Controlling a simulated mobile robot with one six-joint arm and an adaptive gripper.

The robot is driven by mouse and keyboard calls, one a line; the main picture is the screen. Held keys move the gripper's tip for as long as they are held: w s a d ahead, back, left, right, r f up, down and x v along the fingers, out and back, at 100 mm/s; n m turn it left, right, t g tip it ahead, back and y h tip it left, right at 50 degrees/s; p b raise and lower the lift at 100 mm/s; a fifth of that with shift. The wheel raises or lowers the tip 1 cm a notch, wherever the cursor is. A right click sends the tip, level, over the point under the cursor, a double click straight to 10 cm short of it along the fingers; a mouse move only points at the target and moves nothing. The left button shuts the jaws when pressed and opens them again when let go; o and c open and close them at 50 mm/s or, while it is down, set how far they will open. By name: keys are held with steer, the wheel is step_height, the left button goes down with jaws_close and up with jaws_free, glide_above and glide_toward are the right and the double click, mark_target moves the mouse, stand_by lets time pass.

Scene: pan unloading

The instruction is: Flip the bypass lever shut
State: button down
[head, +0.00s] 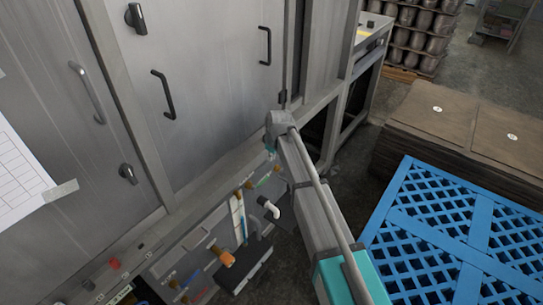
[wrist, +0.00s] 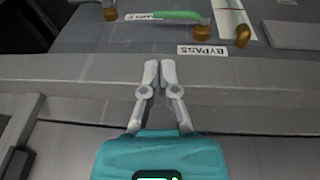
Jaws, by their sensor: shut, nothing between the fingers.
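A green lever handle (wrist: 178,16) lies crosswise at the top of the wrist view, above a white BYPASS label (wrist: 203,50). A brass fitting (wrist: 243,36) stands right of the label. The green lever also shows small in the head view (head: 263,179), below my wrist. I cannot tell for certain whether the label belongs to the green lever or to the brass fitting. My gripper (wrist: 160,72) is shut and empty, its fingertips together below the green lever in the picture and apart from it. In the head view the fingertips are hidden.
A grey cabinet edge (wrist: 60,72) runs across below the panel. Another brass fitting (wrist: 109,10) stands at the upper left. A blue pallet (head: 430,235) lies at the right.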

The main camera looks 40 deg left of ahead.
steer(key=shift+r, duration=0.35)
steer(key=shift+d, duration=0.1)
stand_by(0.4)
steer(key=w+d+m+h, duration=0.1)
steer(key=w+d+m, duration=0.15)
steer(key=d, duration=0.95)
steer(key=w+d+m, duration=0.1)
steer(key=d+m, duration=0.2)
steer(key=d, duration=0.8)
steer(key=w+d+m+h, duration=0.1)
steer(key=w+d+m, duration=0.15)
steer(key=d, duration=0.95)
steer(key=s+d+m+g, duration=0.1)
steer(key=s+d+m, duration=0.45)
steer(key=d, duration=0.75)
steer(key=s+d+m, duration=0.4)
steer(key=s+d, duration=0.2)
steer(key=d, duration=0.8)
step_height(320, 180, up, 13)
steer(key=p, duration=1.4)
steer(key=shift+h, duration=0.3)
steer(key=shift+r, duration=0.1)
